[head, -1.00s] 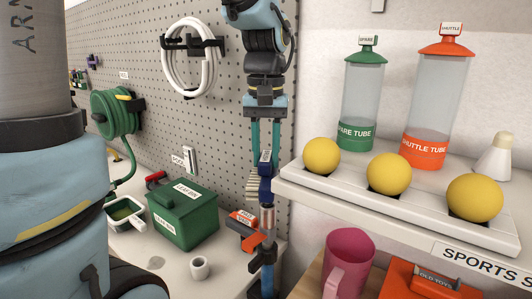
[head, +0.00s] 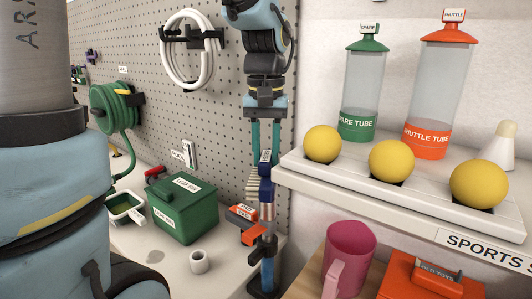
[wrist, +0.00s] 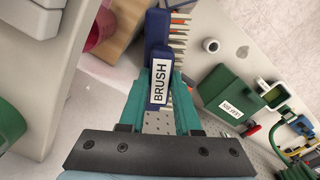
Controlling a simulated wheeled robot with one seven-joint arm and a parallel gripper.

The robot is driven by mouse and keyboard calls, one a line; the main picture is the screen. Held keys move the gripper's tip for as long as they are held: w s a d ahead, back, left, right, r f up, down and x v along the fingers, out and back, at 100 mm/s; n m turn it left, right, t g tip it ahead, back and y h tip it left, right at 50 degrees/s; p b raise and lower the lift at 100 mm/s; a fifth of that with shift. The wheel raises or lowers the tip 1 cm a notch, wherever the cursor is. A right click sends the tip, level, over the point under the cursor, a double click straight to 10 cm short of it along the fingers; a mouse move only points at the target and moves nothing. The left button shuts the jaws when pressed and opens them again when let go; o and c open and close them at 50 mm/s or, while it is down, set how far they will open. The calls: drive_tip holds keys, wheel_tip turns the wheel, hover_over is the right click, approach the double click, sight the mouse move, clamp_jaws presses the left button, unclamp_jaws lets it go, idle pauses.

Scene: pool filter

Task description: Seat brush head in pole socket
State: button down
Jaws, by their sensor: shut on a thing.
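The brush head (head: 265,190) is dark blue with pale bristles facing left. It hangs upright below my gripper (head: 264,158), whose teal fingers are shut on its top. In the wrist view the brush head (wrist: 159,83) carries a BRUSH label and sits between my gripper's fingers (wrist: 160,72). A silvery sleeve (head: 266,211) shows directly under the brush head. The blue pole (head: 267,272) with a dark collar stands below, roughly in line with it. I cannot tell whether the sleeve and the pole touch.
An orange labelled block (head: 242,213) lies close left of the pole. A green box (head: 184,212) and white ring (head: 199,262) stand on the bench. The white shelf (head: 400,212) with yellow balls is close on the right. A pink mug (head: 350,255) stands below it.

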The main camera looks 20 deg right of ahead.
drive_tip(key=shift+f, duration=0.3)
drive_tip(key=c, duration=0.5)
unclamp_jaws()
wheel_tip(320, 180, up, 5)
drive_tip(key=p, duration=0.4)
wheel_tip(320, 180, up, 10)
drive_tip(key=b, duration=0.2)
drive_tip(key=a+f+n, duration=0.1)
drive_tip(key=a+f, duration=0.6)
drive_tip(key=f, duration=0.1)
drive_tip(key=w+a+f+n+t, duration=0.1)
drive_tip(key=a+f, duration=0.5)
drive_tip(key=f, duration=0.1)
drive_tip(key=a+f+n, duration=0.1)
drive_tip(key=a+f, duration=0.6)
drive_tip(key=f, duration=0.1)
drive_tip(key=shift+w+a+f+t, duration=0.2)
drive_tip(key=shift+a+f+t, duration=0.1)
drive_tip(key=shift+a, duration=0.05)
